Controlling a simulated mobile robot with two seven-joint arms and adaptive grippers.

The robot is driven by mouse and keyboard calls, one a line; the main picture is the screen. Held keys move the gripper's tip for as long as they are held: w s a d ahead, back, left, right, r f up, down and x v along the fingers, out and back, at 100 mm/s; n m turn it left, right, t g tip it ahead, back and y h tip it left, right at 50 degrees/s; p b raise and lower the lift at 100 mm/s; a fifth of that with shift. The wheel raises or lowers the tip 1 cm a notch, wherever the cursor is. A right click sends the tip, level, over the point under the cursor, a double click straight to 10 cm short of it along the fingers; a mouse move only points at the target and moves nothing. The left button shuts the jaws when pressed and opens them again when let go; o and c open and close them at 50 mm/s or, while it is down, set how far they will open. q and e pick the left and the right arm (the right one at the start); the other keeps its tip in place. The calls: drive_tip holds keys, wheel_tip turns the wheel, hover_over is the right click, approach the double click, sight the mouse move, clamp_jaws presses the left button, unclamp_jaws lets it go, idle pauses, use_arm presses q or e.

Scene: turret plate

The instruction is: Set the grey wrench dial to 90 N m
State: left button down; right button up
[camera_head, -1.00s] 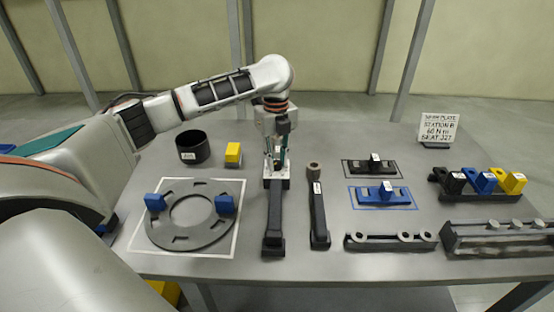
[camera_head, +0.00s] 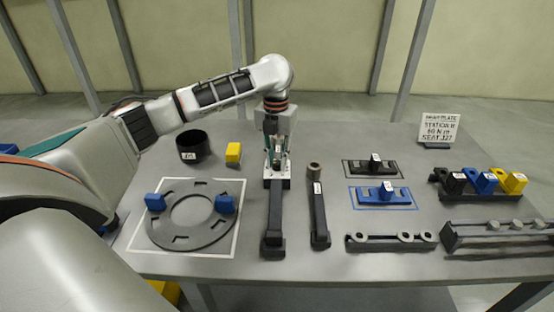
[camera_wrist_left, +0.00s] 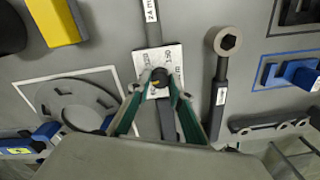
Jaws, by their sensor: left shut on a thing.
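The grey wrench (camera_head: 273,225) lies lengthwise on the table, with its handle toward the front edge. Its white dial plate (camera_wrist_left: 174,53), printed with numbers, is at its far part, under my left gripper (camera_head: 277,168). In the left wrist view a dark round knob (camera_wrist_left: 158,75) stands at the middle of the plate. The green-edged fingers of my left gripper (camera_wrist_left: 158,88) are shut on this knob, one on each side. The numbers are too small and partly covered to tell the setting. My right gripper is not in view.
A second wrench (camera_head: 319,215) with a ring head lies close to the right. A slotted ring plate (camera_head: 168,236) with blue blocks lies left. A yellow block (camera_head: 233,153) and black cup (camera_head: 194,146) stand behind it. Racks (camera_head: 390,244) and a sign (camera_head: 437,128) are right.

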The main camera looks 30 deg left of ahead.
sight(276, 163)
use_arm(q)
drive_tip(key=shift+m, duration=0.5)
drive_tip(key=c, duration=1.8)
unclamp_jaws()
drive_tip(key=shift+r, duration=0.15)
wheel_tip(276, 163, up, 12)
drive_tip(key=shift+a+f, duration=0.1)
drive_tip(key=shift+s+f, duration=0.1)
